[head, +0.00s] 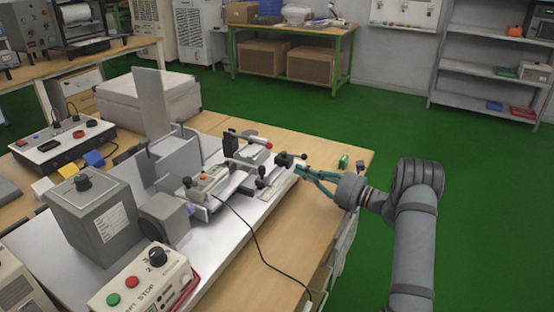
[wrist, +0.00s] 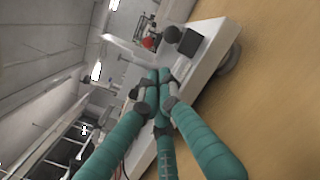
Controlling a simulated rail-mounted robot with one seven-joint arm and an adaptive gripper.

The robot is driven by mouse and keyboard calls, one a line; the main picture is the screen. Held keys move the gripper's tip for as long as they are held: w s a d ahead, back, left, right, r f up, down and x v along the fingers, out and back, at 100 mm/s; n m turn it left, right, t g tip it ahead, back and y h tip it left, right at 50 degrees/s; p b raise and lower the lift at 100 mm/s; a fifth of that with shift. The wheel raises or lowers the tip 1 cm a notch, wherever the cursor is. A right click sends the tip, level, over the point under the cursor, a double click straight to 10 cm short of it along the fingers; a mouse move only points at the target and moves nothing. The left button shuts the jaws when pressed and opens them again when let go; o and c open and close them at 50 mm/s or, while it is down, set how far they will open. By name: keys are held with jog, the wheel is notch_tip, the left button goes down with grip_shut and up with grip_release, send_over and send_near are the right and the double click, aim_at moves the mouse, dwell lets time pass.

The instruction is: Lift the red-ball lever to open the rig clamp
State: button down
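The rig clamp (head: 245,155) is a metal and black fixture on the white base plate of the test rig. A small red ball (head: 268,146) shows at its right side, and the red ball (wrist: 149,42) also shows in the wrist view beyond my fingertips. My gripper (head: 300,170) has teal fingers and is at the right end of the rig, close to a black knob (head: 283,159). In the wrist view the fingertips (wrist: 158,82) come together, with nothing visible between them. They are apart from the red ball. The lever's arm is too small to make out clearly.
A grey box with a black knob (head: 90,218) and a START/STOP control box (head: 145,283) stand left of the rig. A black cable (head: 258,245) runs over the wooden table. A small green object (head: 343,161) lies near the table's right edge. Green floor lies beyond.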

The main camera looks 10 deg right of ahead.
jog(key=x, duration=1)
jog(key=shift+d+p, duration=0.1)
jog(key=shift+p, duration=0.2)
